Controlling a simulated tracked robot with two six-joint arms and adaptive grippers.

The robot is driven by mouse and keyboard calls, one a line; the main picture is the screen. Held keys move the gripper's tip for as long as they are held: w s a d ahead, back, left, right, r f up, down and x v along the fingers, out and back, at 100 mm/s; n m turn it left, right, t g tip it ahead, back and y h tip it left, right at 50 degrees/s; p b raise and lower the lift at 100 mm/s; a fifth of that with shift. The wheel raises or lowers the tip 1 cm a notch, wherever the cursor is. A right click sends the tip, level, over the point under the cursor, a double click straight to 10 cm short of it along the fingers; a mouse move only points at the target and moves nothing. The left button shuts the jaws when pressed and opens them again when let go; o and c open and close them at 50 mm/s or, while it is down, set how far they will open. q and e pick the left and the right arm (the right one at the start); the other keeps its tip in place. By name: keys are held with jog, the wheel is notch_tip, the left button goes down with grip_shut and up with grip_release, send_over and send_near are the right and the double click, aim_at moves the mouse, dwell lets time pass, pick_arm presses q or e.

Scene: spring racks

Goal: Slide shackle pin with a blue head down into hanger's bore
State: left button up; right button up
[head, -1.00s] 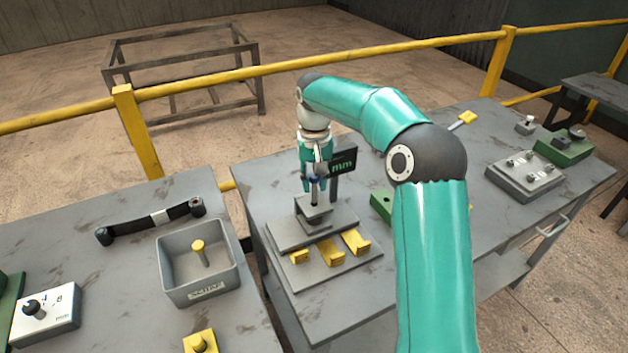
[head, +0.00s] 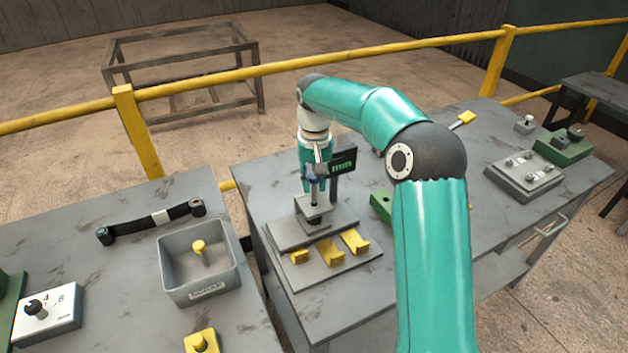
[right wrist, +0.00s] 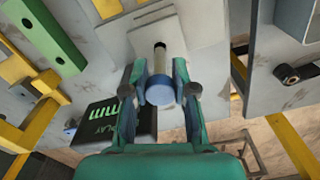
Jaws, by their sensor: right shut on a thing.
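My right gripper (head: 314,182) is shut on the shackle pin, pointing down over the hanger. The pin's blue head (right wrist: 161,94) sits between the two fingertips in the right wrist view. Its pale shank (right wrist: 160,60) runs from the head to the hanger (right wrist: 176,32). My left gripper is not in view.
The hanger stands on a grey plate (head: 286,236) with several yellow brackets (head: 330,253) in front. A dark mm display (head: 343,161) stands close behind the gripper. A grey bin (head: 176,278) and a black strap (head: 150,222) lie on the left table.

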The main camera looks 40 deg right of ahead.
aim_at(314, 203)
jog(key=shift+f+b, duration=1.4)
jog(key=shift+f, duration=0.75)
jog(key=o, duration=1.5)
jog(key=shift+o, duration=0.2)
jog(key=shift+r, duration=0.15)
notch_tip(314, 203, up, 7)
jog(key=p, duration=0.6)
jog(key=shift+p, duration=0.3)
